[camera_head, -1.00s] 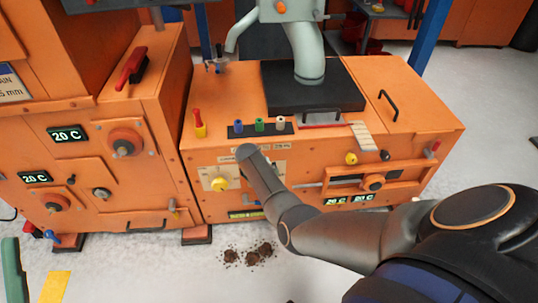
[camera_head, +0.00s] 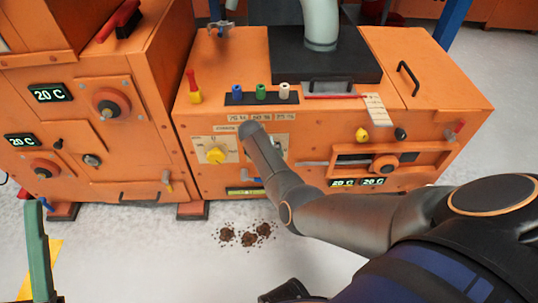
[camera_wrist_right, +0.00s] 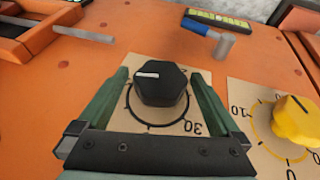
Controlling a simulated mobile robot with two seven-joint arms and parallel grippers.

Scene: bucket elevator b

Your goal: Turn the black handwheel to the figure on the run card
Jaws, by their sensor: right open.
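The black handwheel (camera_wrist_right: 162,84) is a six-sided knob with a white line pointing left in the right wrist view. It sits on a beige dial plate (camera_wrist_right: 150,122) where an upside-down 30 shows. My right gripper (camera_wrist_right: 160,76) is open, its green fingers on either side of the knob; I cannot tell whether they touch it. In the head view my right arm (camera_head: 310,205) hides the knob and gripper. One green finger of my left gripper (camera_head: 36,245) shows at the lower left. I cannot make out a readable run card.
A yellow knob (camera_head: 215,155) with its own dial is beside the black one. Blue, green and white plugs (camera_head: 261,92) stand above. A slotted panel (camera_head: 385,160) is to the right. Dark debris (camera_head: 247,236) lies on the floor.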

